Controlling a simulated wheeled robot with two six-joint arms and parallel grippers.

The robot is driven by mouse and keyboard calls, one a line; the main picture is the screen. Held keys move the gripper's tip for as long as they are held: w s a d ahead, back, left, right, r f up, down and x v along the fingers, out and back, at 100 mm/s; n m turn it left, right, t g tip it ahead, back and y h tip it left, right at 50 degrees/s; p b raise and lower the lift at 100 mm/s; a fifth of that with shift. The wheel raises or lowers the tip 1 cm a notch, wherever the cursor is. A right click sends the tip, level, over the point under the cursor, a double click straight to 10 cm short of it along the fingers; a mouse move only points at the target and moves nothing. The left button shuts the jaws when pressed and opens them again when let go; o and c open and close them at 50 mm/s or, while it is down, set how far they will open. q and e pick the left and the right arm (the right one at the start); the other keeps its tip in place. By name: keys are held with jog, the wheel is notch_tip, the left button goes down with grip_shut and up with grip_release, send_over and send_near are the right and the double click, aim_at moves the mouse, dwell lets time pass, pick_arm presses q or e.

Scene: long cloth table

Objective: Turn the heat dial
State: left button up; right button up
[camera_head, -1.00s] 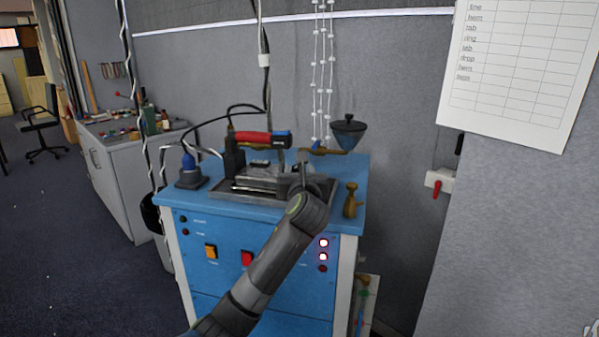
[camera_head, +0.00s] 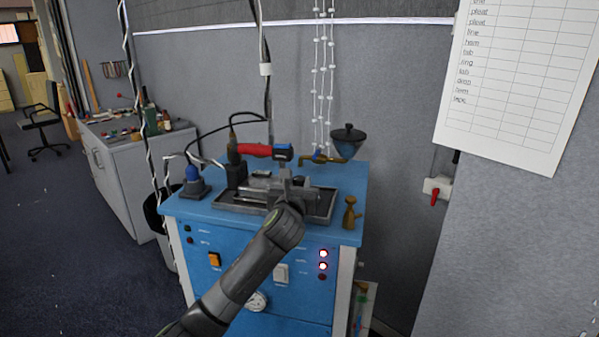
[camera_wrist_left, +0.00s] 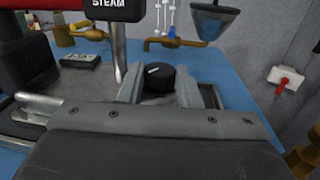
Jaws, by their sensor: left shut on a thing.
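The heat dial (camera_wrist_left: 160,80) is a round black knob with a white pointer mark, seen in the left wrist view. My left gripper (camera_wrist_left: 158,88) has one finger on each side of it and is shut on it. In the head view my left gripper (camera_head: 291,187) is over the tray on the blue cabinet, and I cannot make out the dial there. The iron (camera_head: 256,150), with a red handle, stands behind the gripper. Its end block (camera_wrist_left: 108,8) reads "STEAM" in the wrist view. My right gripper is not in view.
The blue cabinet (camera_head: 225,218) has switches, lit lamps and a gauge (camera_head: 257,301) on its front. A brass bottle-shaped piece (camera_head: 350,213) stands at the right edge. A blue funnel-like cup (camera_head: 347,142) with a brass tap is behind. A hanging cable (camera_head: 266,100) rises above the iron.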

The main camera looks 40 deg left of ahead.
pick_arm(q)
jog(key=m+h+p, duration=0.1)
jog(key=m+t+h+p, duration=0.1)
jog(key=h+p, duration=0.1)
jog(key=shift+s+a+r, duration=0.1)
jog(key=shift+a+r, duration=0.1)
jog(key=shift+a, duration=0.1)
jog(key=shift+a+f+m+t+h+p, duration=0.1)
jog(key=shift+m+t+h+p, duration=0.3)
jog(key=shift+m+h+p, duration=0.6)
jog(key=shift+h, duration=0.7)
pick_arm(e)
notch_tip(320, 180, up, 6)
pick_arm(q)
jog(key=shift+a+f+m+h, duration=0.1)
jog(key=shift+a+m+h, duration=0.05)
jog(key=shift+m+h, duration=0.5)
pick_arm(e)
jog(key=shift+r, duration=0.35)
pick_arm(q)
jog(key=o, duration=0.7)
jog(key=shift+s, duration=0.1)
jog(key=s+b, duration=0.1)
jog(key=s, duration=1.6)
jog(key=shift+d, duration=0.2)
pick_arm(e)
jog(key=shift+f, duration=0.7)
